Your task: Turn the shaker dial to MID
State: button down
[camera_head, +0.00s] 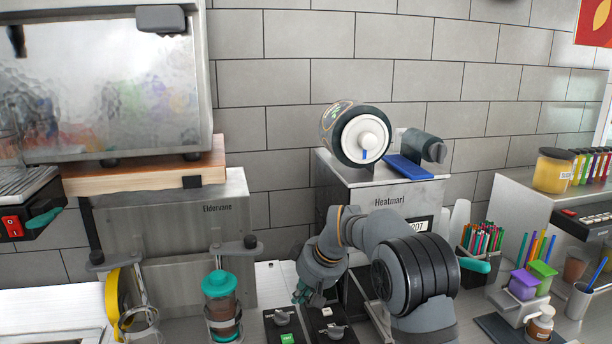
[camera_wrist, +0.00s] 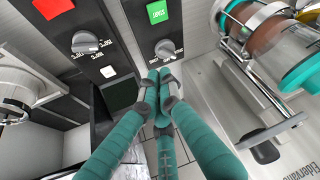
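Two black control panels with grey dials stand side by side. In the wrist view one dial (camera_wrist: 85,42) has small white labels around it, too small to read surely, with a red button above and a white button below. The other dial (camera_wrist: 166,49) sits below a green START button (camera_wrist: 157,12). In the head view the dials show at the bottom, left dial (camera_head: 283,317) and right dial (camera_head: 334,331). I cannot tell which is the shaker dial. My gripper (camera_wrist: 163,77) has its teal fingertips together, just below the dial under START; contact is unclear. It also shows in the head view (camera_head: 308,294).
A teal-lidded shaker cup (camera_head: 221,303) stands in a holder left of the panels. A metal machine marked Heatmarl (camera_head: 390,190) is behind my arm. Pens (camera_head: 483,240) and small purple and green containers (camera_head: 532,280) are at the right.

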aim_at(289, 318)
jog(key=shift+w+a+f+n+p, duration=0.2)
jog(key=shift+w+f, duration=0.1)
jog(key=shift+f, duration=0.3)
jog(key=shift+w+a+f+n+p, duration=0.1)
jog(key=shift+w+f+p, duration=0.15)
jog(key=shift+f, duration=0.35)
notch_tip(289, 318, down, 5)
jog(key=b, duration=0.4)
jog(key=shift+w+f+b, duration=0.1)
jog(key=shift+f+b, duration=0.05)
jog(key=shift+b, duration=0.15)
jog(key=shift+w+a+r, duration=0.1)
jog(key=shift+a+r, duration=0.1)
jog(key=shift+a, duration=0.45)
